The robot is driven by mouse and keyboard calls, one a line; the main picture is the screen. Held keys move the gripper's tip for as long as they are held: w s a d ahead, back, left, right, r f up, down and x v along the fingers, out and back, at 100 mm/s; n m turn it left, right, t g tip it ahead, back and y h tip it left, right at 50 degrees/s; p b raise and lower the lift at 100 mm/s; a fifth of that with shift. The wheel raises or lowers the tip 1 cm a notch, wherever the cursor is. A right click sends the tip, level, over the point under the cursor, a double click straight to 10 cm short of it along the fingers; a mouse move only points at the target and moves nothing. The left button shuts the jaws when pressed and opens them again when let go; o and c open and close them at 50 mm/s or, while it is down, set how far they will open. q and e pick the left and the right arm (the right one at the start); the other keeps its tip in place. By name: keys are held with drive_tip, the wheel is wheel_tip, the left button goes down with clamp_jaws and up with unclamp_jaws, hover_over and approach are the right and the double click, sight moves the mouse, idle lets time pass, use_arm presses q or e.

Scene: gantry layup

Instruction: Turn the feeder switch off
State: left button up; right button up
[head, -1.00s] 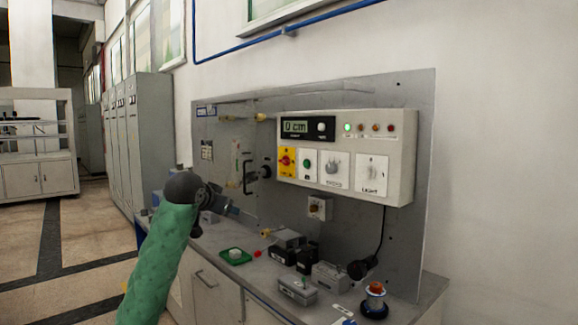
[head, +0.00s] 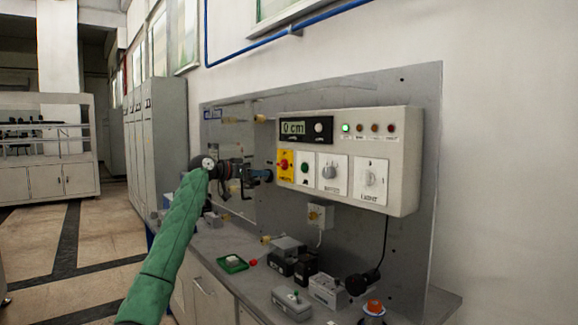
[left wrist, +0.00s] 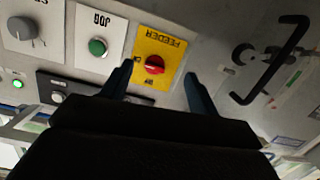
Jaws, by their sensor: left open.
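The feeder switch is a red rotary knob (left wrist: 155,64) on a yellow plate (left wrist: 170,44) marked FEEDER, upside down in the left wrist view. In the head view the yellow plate with its red knob (head: 285,164) is at the left end of the white control box (head: 405,145). My left gripper (left wrist: 158,80) is open and empty, its two dark fingers pointing at the plate with the red knob between them in the picture. I cannot tell how far the fingertips are from the knob. In the head view the left gripper (head: 268,176) is just left of the plate. My right gripper is not in view.
A green button (left wrist: 97,47) and a grey dial (left wrist: 22,30) sit beside the feeder plate. A black handle (left wrist: 270,65) stands out from the panel. The bench below holds several small boxes (head: 291,303) and a green tray (head: 232,264).

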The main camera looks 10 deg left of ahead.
sight(279, 164)
use_arm(q)
drive_tip(key=shift+m+t+h, duration=0.7)
drive_tip(key=shift+w+d+r+p, duration=0.35)
drive_tip(key=shift+w+d, duration=0.5)
drive_tip(key=shift+w, duration=0.35)
drive_tip(key=shift+w+d+r+p, duration=0.2)
drive_tip(key=shift+w+d+r, duration=0.2)
drive_tip(key=shift+w+d, duration=0.65)
drive_tip(key=shift+w+d+r+p, duration=0.35)
drive_tip(key=shift+w+d, duration=0.3)
drive_tip(key=shift+w, duration=0.7)
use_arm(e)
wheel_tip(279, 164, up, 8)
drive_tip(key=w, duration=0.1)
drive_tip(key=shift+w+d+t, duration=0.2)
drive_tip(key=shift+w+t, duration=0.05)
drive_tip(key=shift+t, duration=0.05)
use_arm(q)
drive_tip(key=c, duration=1)
drive_tip(key=shift+r, duration=0.1)
